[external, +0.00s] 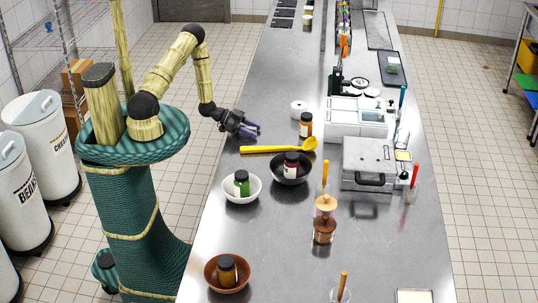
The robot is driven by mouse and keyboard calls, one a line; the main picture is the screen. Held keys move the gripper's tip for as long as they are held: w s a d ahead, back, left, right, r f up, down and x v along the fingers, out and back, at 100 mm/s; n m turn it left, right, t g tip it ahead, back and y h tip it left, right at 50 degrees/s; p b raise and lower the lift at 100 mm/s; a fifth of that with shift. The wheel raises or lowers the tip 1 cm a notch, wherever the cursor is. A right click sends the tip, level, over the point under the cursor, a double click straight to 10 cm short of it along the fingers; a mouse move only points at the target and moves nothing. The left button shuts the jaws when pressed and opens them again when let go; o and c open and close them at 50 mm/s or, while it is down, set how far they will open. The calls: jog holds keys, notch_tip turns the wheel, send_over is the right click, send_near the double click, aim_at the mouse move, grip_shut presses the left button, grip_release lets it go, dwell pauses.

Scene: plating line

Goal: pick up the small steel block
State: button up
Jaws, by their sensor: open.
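My gripper (250,130) is open, with dark purple fingers, low over the left edge of the steel counter (290,235). I see nothing between its fingers, though they are small in this view. I cannot make out a small steel block anywhere; the counter is a similar grey and the arm end covers part of it.
A yellow ladle (278,148) lies just in front of my gripper. An amber jar (305,128) and a white roll (299,107) stand to the right.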

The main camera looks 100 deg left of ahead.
aim_at(252, 127)
jog(key=shift+c, duration=0.2)
dwell(0.3)
grip_shut()
jog(key=shift+r, duration=0.1)
jog(key=shift+r+b, duration=0.75)
jog(key=shift+r, duration=4.2)
